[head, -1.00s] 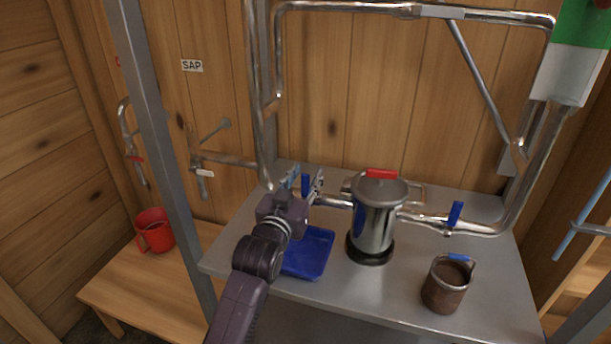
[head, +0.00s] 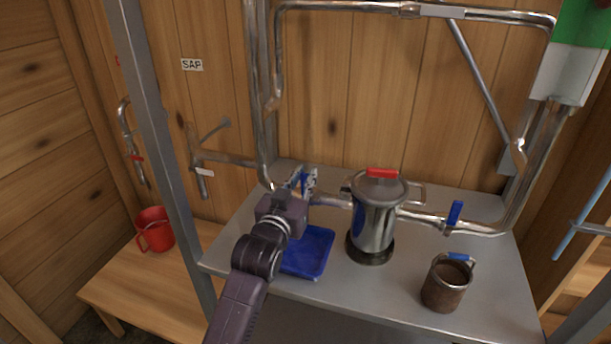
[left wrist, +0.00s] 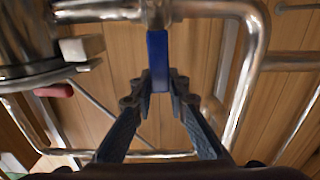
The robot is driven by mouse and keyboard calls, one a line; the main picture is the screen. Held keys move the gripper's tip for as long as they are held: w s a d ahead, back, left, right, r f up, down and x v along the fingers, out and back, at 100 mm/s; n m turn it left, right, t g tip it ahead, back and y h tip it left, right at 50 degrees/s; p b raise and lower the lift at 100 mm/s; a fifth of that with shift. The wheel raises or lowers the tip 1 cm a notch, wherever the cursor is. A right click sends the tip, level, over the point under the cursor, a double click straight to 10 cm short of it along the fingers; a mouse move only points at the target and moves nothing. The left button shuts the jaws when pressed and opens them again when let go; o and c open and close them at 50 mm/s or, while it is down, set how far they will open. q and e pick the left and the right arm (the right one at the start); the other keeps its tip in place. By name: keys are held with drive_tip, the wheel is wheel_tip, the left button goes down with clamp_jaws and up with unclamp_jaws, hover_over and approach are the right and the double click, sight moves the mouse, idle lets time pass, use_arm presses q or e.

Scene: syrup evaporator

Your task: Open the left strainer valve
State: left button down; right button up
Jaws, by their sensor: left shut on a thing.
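The left strainer valve has a blue handle (left wrist: 157,60) on a steel pipe, left of the steel strainer pot (head: 377,218) with a red lid grip. My left gripper (head: 301,181) is at this handle. In the left wrist view its two fingers (left wrist: 158,84) are closed on the handle's end, one on each side. The handle stands across the pipe in that view. In the head view the gripper partly hides the handle. The right valve's blue handle (head: 454,213) stands upright on the pipe right of the pot. My right gripper is not in view.
A blue tray (head: 308,252) lies on the steel counter (head: 335,291) beside my left arm. A brown mug-like pot (head: 447,285) stands at the front right. A grey post (head: 160,140) rises at the left, and a red mug (head: 154,230) sits on a wooden bench.

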use_arm(q)
drive_tip(key=shift+w+a+f+n+p, duration=0.35)
drive_tip(key=shift+a+n, duration=0.4)
drive_tip(key=shift+n, duration=0.4)
drive_tip(key=shift+w+a+f+n+p, duration=0.1)
drive_tip(key=shift+a+f+n+p, duration=0.1)
drive_tip(key=shift+a+n+p, duration=0.55)
drive_tip(key=shift+w+a+f+n+p, duration=0.15)
drive_tip(key=shift+w+a+f+n, duration=0.15)
drive_tip(key=shift+a+n, duration=0.85)
drive_tip(key=shift+d+n, duration=0.35)
drive_tip(key=shift+n, duration=0.1)
drive_tip(key=c, duration=1.8)
unclamp_jaws()
drive_tip(key=shift+c, duration=0.2)
drive_tip(key=shift+s, duration=0.1)
drive_tip(key=v, duration=1.2)
